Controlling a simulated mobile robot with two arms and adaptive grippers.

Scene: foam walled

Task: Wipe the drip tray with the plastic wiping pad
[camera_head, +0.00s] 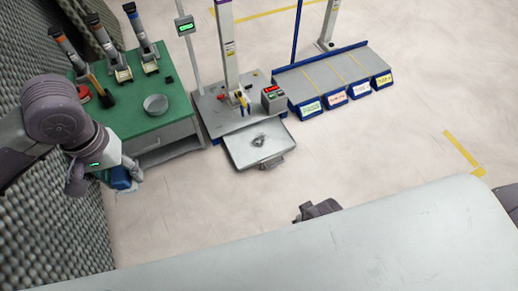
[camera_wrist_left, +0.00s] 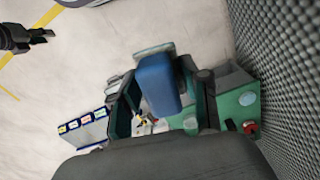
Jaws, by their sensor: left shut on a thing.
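My left gripper (camera_head: 128,178) is shut on the blue plastic wiping pad (camera_head: 119,177). It holds the pad in the air in front of the green cabinet, left of the drip tray. The pad (camera_wrist_left: 157,85) also shows as a blue block between the fingers in the left wrist view. The drip tray (camera_head: 238,150) is a pale grey plate with a dark smudge near its middle, in front of the grey stand. The pad is apart from it. What looks like part of my right arm shows behind my white body edge; its gripper (camera_wrist_left: 40,36) appears dark in the left wrist view, jaw state unclear.
The green-topped cabinet (camera_head: 160,125) carries several upright tools and a round metal bowl (camera_head: 156,103). A grey stand (camera_head: 225,108) with a column and a red-display box (camera_head: 273,98) is behind the tray. Labelled blue bins (camera_head: 335,98) stand right. Foam wall is left; floor right is clear.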

